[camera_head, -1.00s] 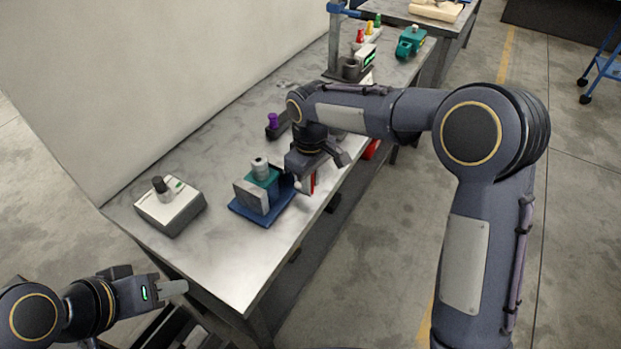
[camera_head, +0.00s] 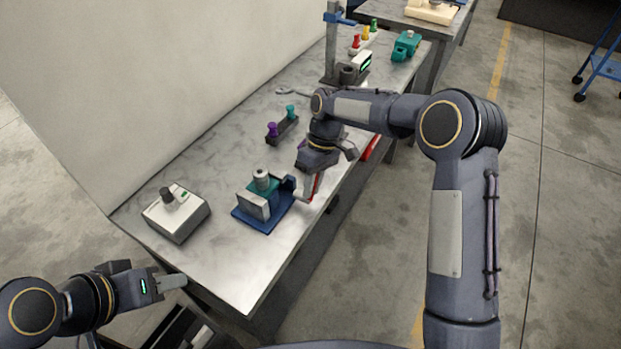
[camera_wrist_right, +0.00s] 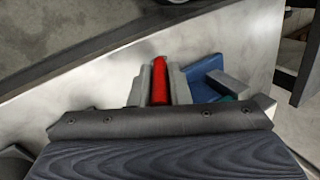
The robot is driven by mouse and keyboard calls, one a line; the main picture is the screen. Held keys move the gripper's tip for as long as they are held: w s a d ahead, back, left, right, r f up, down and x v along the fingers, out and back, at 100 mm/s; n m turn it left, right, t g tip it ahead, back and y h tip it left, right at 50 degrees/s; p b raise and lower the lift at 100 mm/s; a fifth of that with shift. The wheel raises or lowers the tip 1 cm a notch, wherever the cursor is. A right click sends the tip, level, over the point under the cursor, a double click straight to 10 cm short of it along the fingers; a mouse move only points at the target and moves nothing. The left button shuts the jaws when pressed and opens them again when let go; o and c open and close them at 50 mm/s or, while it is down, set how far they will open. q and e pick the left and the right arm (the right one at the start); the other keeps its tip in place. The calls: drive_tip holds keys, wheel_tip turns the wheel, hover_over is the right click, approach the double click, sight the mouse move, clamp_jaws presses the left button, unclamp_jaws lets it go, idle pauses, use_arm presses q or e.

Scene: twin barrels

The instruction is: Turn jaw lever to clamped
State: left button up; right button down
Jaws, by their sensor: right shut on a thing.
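A blue vise (camera_head: 248,219) with a grey jaw block and a teal part holding a grey cylinder (camera_head: 261,175) stands on the near workbench. Its red lever (camera_head: 313,184) is at the vise's right side, near the bench's front edge. My right gripper (camera_head: 307,187) is shut on the red lever. In the right wrist view the red lever (camera_wrist_right: 160,82) stands between the two grey fingers, with the blue vise (camera_wrist_right: 206,70) just to the right. The lever's lower end is hidden there. My left gripper (camera_head: 173,282) hangs off the bench's near left corner; its finger gap cannot be made out.
A white box with a black knob (camera_head: 176,214) stands left of the vise. A dark holder with purple and teal pegs (camera_head: 282,130) lies behind. A post stand (camera_head: 334,45) and a teal device (camera_head: 406,46) are farther along. The bench front left is clear.

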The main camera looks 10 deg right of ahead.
drive_tip(key=shift+w+d+f+g+y+p, duration=0.1)
drive_tip(key=shift+w+d+g+y+p, duration=0.15)
drive_tip(key=shift+g+y, duration=0.2)
drive_tip(key=shift+w+f+g+y+p, duration=0.15)
drive_tip(key=shift+g+y+p, duration=0.2)
drive_tip(key=shift+g, duration=0.2)
drive_tip(key=c, duration=1.4)
unclamp_jaws()
drive_tip(key=shift+o, duration=0.2)
drive_tip(key=b+v, duration=0.1)
drive_tip(key=v, duration=0.7)
drive_tip(key=shift+f, duration=0.1)
